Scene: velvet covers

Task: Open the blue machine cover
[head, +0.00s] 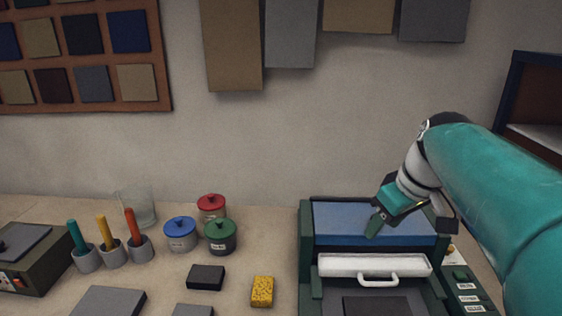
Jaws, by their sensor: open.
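The blue machine cover (335,222) is a flat blue panel at the back of a dark green machine (305,250), at the lower right of the head view. A white bar (345,265) with a white handle (378,281) runs across the machine in front of the blue panel. My gripper (383,218) is open and empty, pointing down and left over the right half of the blue cover. It hides part of the cover. I cannot tell whether its fingertips touch the surface.
Red (211,206), blue (180,233) and green (220,236) lidded pots stand left of the machine. A yellow sponge (262,291) and a black block (206,277) lie before them. A control panel (466,289) sits at the machine's right. Fabric samples hang on the wall above.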

